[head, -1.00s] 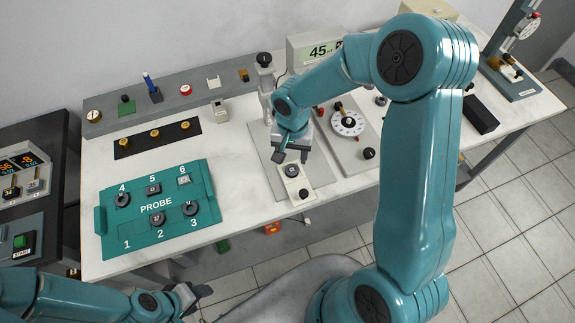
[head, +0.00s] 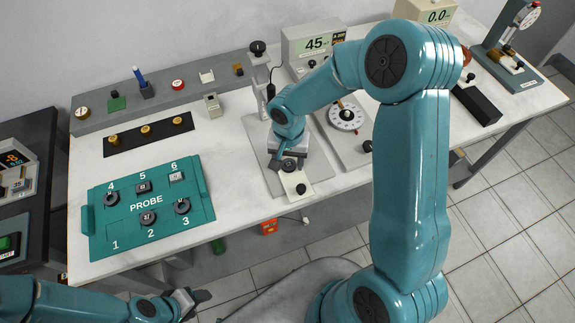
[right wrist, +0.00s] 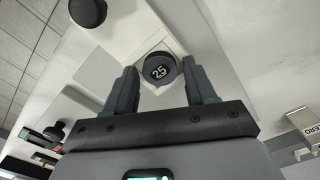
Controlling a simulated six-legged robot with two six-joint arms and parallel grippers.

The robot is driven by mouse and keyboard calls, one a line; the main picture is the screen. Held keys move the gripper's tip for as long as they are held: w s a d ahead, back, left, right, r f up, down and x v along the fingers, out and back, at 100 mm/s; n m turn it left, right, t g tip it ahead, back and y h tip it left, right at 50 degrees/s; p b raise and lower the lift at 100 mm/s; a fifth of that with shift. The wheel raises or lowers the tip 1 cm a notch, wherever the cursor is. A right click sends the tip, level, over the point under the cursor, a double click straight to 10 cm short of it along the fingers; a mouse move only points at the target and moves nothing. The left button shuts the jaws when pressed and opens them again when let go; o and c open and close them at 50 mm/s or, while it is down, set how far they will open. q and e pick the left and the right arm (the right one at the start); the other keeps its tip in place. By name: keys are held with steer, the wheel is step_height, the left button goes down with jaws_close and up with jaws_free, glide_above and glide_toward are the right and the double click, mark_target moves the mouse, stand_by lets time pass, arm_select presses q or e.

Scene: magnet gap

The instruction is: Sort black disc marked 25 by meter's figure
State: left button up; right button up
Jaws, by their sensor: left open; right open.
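The black disc marked 25 (right wrist: 160,70) sits on a white block (head: 292,185) on a grey plate. In the right wrist view it lies between and just beyond the fingertips of my right gripper (right wrist: 162,85), which is open. In the head view my right gripper (head: 289,165) is right over the disc and largely hides it. My left gripper (head: 190,300) is open and empty, low at the front left, off the table.
A teal PROBE tray (head: 147,202) with numbered places holds several dark pieces and a light one; place 1 is empty. A dark strip with brass knobs (head: 147,132) lies behind it. A post (head: 261,75) stands beside my right gripper, and a dial (head: 346,115) to its right.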

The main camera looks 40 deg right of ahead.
mark_target(289, 164)
steer(key=shift+c, duration=0.3)
steer(key=c, duration=0.7)
steer(key=shift+r+p, duration=1)
steer(key=shift+r, duration=1)
